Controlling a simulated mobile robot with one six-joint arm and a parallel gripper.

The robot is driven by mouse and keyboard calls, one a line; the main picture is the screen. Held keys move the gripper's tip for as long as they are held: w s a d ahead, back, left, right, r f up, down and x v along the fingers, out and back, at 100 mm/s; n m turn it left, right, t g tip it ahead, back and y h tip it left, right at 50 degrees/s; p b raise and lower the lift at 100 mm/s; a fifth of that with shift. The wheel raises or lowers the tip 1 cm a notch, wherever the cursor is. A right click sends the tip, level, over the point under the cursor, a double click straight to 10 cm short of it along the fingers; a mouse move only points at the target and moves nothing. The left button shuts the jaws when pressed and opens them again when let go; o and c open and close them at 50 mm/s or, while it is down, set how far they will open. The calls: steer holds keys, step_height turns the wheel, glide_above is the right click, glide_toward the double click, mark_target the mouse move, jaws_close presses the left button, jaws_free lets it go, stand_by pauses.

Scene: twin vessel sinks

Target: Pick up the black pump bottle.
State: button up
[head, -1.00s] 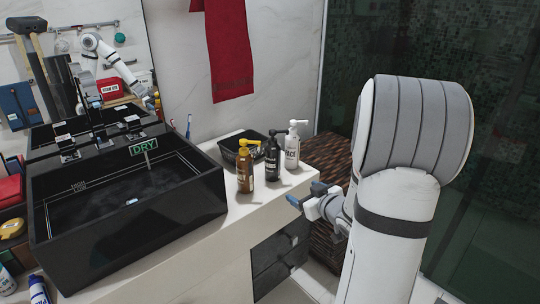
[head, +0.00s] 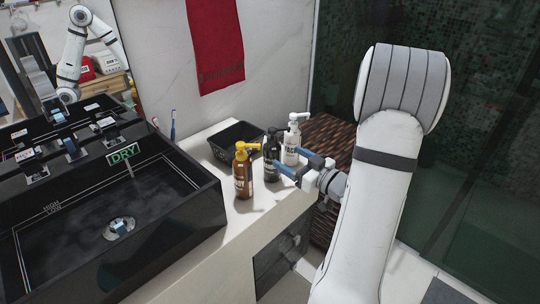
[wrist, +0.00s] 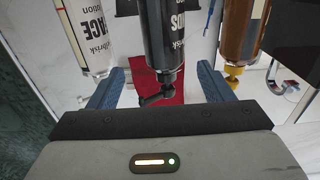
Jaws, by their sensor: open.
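The black pump bottle (head: 271,151) stands upright on the white counter between the brown and white bottles. In the wrist view the black bottle (wrist: 165,38) appears upside down, its pump head hanging between my two blue fingers. My gripper (head: 288,159) is open and empty, at the right front of the black bottle in the head view, and hides part of it. In the wrist view my gripper (wrist: 160,85) has one finger on each side of the pump. I cannot tell whether a finger touches the bottle.
The brown bottle with a yellow pump (head: 243,172) stands close on the left. The white bottle (head: 291,142) stands close on the right. A black basket (head: 226,147) is behind. A black sink (head: 205,210) fills the left. Bare counter (head: 240,222) lies in front.

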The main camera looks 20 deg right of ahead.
mark_target(279, 154)
steer(key=x, duration=0.7)
steer(key=shift+a+f, duration=0.3)
steer(key=shift+a, duration=0.1)
steer(key=c, duration=1.4)
